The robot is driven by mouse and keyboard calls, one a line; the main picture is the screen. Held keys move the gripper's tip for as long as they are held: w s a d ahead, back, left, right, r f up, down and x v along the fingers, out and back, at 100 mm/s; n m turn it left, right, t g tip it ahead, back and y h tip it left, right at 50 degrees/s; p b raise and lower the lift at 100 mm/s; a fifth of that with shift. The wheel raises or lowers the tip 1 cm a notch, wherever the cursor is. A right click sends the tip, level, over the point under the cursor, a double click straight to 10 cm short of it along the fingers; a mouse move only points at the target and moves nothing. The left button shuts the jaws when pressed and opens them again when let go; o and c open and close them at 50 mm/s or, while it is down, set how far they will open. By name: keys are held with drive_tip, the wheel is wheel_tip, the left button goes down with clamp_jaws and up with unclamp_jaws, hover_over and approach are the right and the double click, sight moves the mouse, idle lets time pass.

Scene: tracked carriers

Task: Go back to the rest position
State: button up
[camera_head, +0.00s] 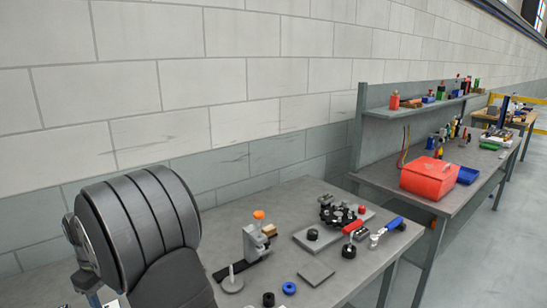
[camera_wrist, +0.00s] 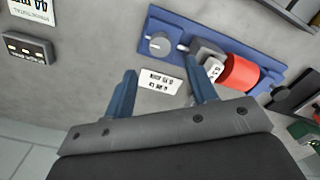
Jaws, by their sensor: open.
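My gripper (camera_wrist: 163,82) shows in the wrist view with its two blue fingers spread apart and nothing between them. Beyond the fingers is a grey surface with a white printed label (camera_wrist: 161,81). The right finger overlaps the view of a grey block (camera_wrist: 209,62) on a blue plate (camera_wrist: 189,30); I cannot tell whether they touch. In the head view my dark arm fills the lower left, and my fingertips cannot be made out there.
The blue plate also bears a grey knob (camera_wrist: 158,43) and a red cylinder (camera_wrist: 240,73). A dark box (camera_wrist: 27,49) lies left. In the head view, the near bench (camera_head: 300,195) holds a grey clamp (camera_head: 254,243), a grey square plate (camera_head: 316,272) and a blue ring (camera_head: 289,288). A red toolbox (camera_head: 430,178) stands farther right.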

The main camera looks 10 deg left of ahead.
wheel_tip(320, 180, up, 10)
wheel_tip(320, 180, down, 17)
drive_tip(key=shift+f, duration=0.15)
drive_tip(key=shift+f+m, duration=0.15)
drive_tip(key=shift+m, duration=0.15)
drive_tip(key=m, duration=0.3)
drive_tip(key=shift+m, duration=0.4)
drive_tip(key=m, duration=0.3)
drive_tip(key=shift+m, duration=0.4)
drive_tip(key=m, duration=0.3)
drive_tip(key=shift+m, duration=0.4)
drive_tip(key=m, duration=0.4)
